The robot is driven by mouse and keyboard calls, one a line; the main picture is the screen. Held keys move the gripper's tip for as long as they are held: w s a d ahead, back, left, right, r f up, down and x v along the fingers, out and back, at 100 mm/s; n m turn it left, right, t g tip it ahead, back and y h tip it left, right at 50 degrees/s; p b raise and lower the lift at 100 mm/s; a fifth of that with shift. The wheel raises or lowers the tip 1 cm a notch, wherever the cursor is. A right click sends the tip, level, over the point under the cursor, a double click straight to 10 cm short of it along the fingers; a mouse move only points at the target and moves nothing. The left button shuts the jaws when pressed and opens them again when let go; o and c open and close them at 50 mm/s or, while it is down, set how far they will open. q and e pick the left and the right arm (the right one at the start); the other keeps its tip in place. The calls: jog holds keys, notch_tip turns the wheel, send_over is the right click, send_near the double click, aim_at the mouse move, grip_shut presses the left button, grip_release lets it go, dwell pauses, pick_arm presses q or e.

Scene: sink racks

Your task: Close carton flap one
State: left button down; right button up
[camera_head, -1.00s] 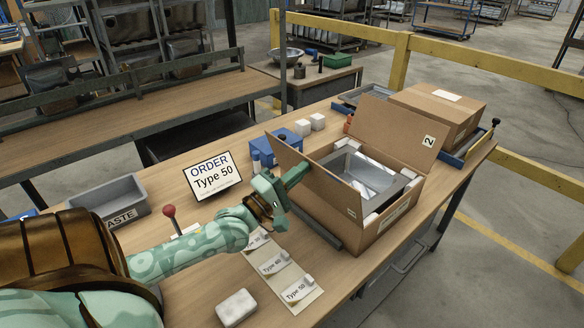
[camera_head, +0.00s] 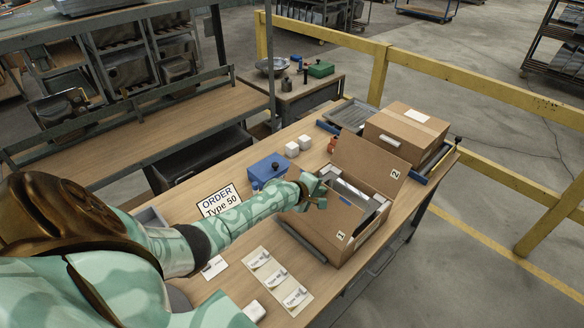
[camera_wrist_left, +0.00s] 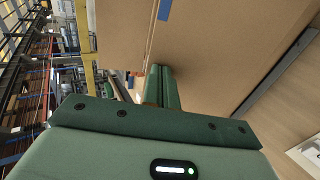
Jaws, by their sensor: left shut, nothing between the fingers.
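The open carton (camera_head: 372,226) stands on the workbench with a grey metal sink (camera_head: 378,208) inside. Flap one (camera_head: 318,222), with the label 1, is along the carton's left side and is raised, leaning over part of the opening. Flap two (camera_head: 370,164), with the label 2, stands up at the back. My left gripper (camera_head: 314,190) is shut and empty at the far upper part of flap one. In the left wrist view its fingers (camera_wrist_left: 162,88) are together close against a cardboard panel (camera_wrist_left: 225,45); whether they touch it I cannot tell. My right gripper is not in view.
A closed carton (camera_head: 405,134) stands behind the open one. A blue box (camera_head: 267,170), white blocks (camera_head: 298,147) and the order sign (camera_head: 218,201) are left of the carton. Label cards (camera_head: 277,280) lie in front. A yellow rail (camera_head: 480,92) runs behind the bench.

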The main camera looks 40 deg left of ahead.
pick_arm(q)
jog(key=w+f, duration=0.1)
jog(key=w+f+g+b, duration=0.1)
jog(key=w, duration=0.1)
jog(key=shift+w+d, duration=0.1)
jog(key=shift+d, duration=0.05)
jog(key=w+f+b, duration=0.5)
jog(key=f+b, duration=0.3)
jog(key=b, duration=0.3)
jog(key=shift+w+d, duration=0.2)
jog(key=shift+w, duration=0.05)
jog(key=shift+r, duration=0.15)
